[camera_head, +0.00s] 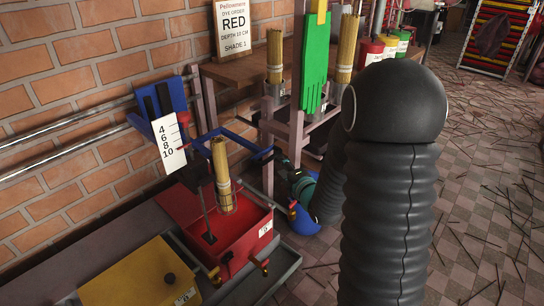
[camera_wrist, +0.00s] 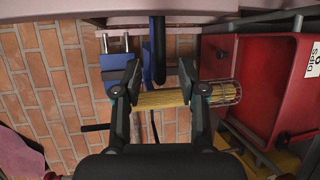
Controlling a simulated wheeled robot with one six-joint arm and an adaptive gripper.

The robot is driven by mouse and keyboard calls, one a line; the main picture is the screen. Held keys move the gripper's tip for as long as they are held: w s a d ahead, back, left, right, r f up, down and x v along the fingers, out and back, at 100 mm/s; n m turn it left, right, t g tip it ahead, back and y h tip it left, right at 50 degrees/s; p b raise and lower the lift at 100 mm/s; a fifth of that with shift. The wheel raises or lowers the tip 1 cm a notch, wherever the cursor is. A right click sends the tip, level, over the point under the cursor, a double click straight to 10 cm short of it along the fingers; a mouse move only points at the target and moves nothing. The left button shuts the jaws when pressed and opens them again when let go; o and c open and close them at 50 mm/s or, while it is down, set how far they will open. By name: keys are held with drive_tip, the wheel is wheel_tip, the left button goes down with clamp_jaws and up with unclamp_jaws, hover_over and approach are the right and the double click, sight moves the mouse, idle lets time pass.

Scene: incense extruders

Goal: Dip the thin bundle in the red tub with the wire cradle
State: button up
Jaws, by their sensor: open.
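A straw-coloured bundle (camera_head: 220,160) stands nearly upright over the red tub (camera_head: 262,218), its lower end inside the wire cradle (camera_head: 227,198). My gripper (camera_head: 279,160) is just right of the bundle in the head view, partly hidden by my arm. In the wrist view the open fingers of my gripper (camera_wrist: 160,85) lie towards either end of the bundle (camera_wrist: 165,100); whether they touch it I cannot tell. The wire cradle (camera_wrist: 225,93) encloses the bundle's right end there, beside the red tub (camera_wrist: 262,85). A sign (camera_head: 232,25) reads RED, depth 10 cm, shade 1.
A white depth scale (camera_head: 167,143) on a blue stand is left of the bundle. A yellow tub (camera_head: 140,280) is in front. Other bundles (camera_head: 274,58) (camera_head: 346,45) stand behind, near a green glove (camera_head: 314,75). A brick wall is at left; sticks litter the floor at right.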

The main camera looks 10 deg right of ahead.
sight(272, 157)
drive_tip(key=p+x, duration=0.1)
drive_tip(key=x, duration=0.7)
drive_tip(key=shift+w, duration=0.1)
clamp_jaws()
